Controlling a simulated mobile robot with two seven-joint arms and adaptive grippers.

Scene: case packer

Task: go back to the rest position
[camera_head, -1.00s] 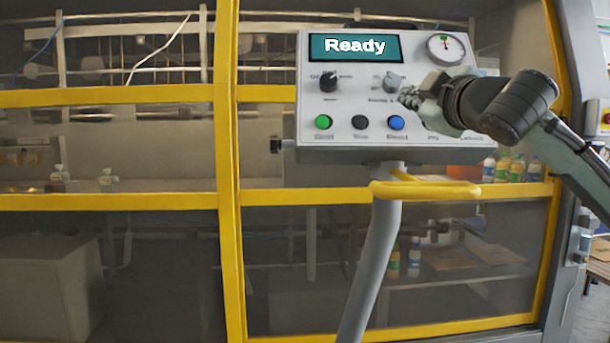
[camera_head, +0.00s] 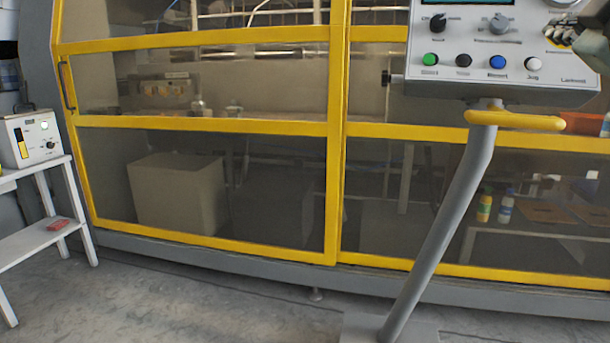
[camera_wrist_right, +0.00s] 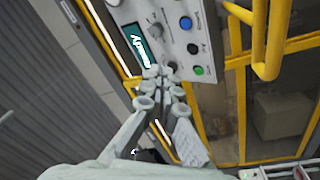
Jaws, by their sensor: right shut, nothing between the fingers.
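My right gripper (camera_head: 558,34) is at the upper right of the head view, in front of the right part of the grey control panel (camera_head: 470,80). Its fingers are shut and hold nothing. In the right wrist view the closed fingers (camera_wrist_right: 160,72) show with the panel (camera_wrist_right: 212,50) beyond them. No contact with the panel is visible. My left gripper is in neither view.
A yellow handle bar (camera_head: 515,120) juts out below the panel, on a grey post (camera_head: 440,225). Yellow-framed machine doors (camera_head: 335,160) stand behind. A white table (camera_head: 35,240) with a small control box (camera_head: 30,138) stands at left. The floor (camera_head: 200,285) in front is clear.

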